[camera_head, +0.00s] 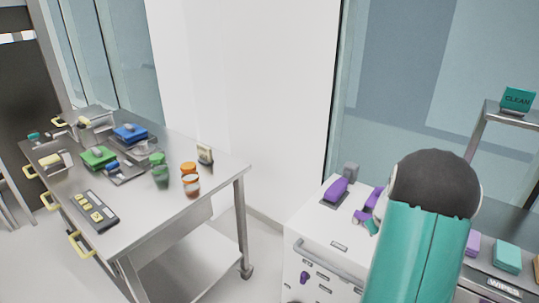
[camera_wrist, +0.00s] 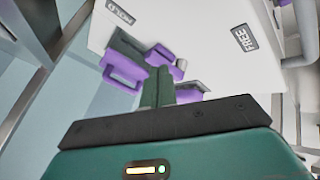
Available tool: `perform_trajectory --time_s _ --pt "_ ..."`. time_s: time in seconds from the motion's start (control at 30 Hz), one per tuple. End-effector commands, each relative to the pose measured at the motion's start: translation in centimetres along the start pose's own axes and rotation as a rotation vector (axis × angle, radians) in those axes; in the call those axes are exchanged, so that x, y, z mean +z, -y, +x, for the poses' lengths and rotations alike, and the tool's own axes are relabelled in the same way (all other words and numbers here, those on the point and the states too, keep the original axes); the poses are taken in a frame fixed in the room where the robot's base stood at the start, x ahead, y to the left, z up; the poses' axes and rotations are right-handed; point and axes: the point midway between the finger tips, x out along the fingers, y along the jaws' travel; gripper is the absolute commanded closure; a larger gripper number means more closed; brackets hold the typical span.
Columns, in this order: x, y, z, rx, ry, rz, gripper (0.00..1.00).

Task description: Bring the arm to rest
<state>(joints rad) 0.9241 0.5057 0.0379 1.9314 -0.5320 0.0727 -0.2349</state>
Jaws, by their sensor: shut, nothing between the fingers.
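My arm (camera_head: 420,250), teal with a dark rounded joint, fills the lower right of the head view and hides part of the white cabinet behind it. My gripper (camera_wrist: 165,88) shows in the wrist view beyond a dark plate and a teal housing. Its narrow fingers are together with nothing held between them. Purple-handled items (camera_wrist: 125,70) lie past the fingertips on a white surface; I cannot tell how far away they are.
The white cabinet (camera_head: 305,262) has a purple item (camera_head: 336,190) on top. A steel table (camera_head: 205,211) at left carries bins, jars (camera_head: 190,186) and a tray (camera_head: 94,212). A wipes shelf (camera_head: 500,284) stands at right. Bare floor shows between table and cabinet.

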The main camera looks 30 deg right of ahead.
Motion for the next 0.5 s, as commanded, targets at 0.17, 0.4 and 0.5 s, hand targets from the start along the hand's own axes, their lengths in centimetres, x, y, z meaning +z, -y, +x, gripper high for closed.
perform_trajectory --time_s 0.17,0.4,0.5 --pt "-0.4 0.2 -0.4 0.0 -0.002 -0.001 1.0" --pt "-5.2 4.1 -7.5 -0.018 -0.021 -0.001 1.0" --pt "-7.2 7.0 -12.1 -0.039 -0.031 0.005 1.0"
